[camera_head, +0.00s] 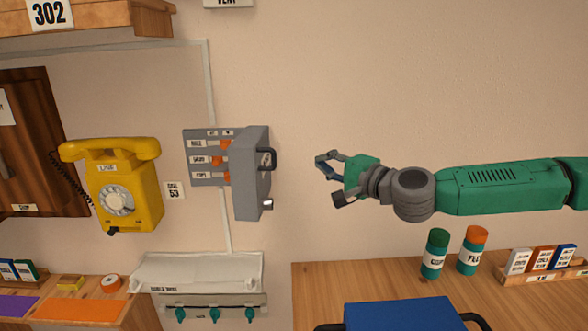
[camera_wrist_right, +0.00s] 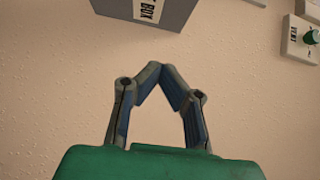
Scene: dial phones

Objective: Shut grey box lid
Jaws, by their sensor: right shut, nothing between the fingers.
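The grey box (camera_head: 190,137) is mounted on the wall left of the middle in the head view. Its lid (camera_head: 251,190) stands swung out from the wall on the right side, with a dark handle on it. Orange switches and white labels show inside the box. My right gripper (camera_head: 322,165) is to the right of the lid, apart from it, shut and empty. In the wrist view the gripper fingertips (camera_wrist_right: 159,72) meet, and a grey labelled face, likely the lid (camera_wrist_right: 150,10), shows beyond them at the top. My left gripper is not in view.
A yellow dial phone (camera_head: 140,190) hangs left of the box. A white shelf (camera_head: 200,270) with teal hooks is below it. A wooden table (camera_head: 380,280) at lower right holds a green-capped bottle (camera_head: 434,255) and an orange-capped bottle (camera_head: 472,252). The wall between lid and gripper is bare.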

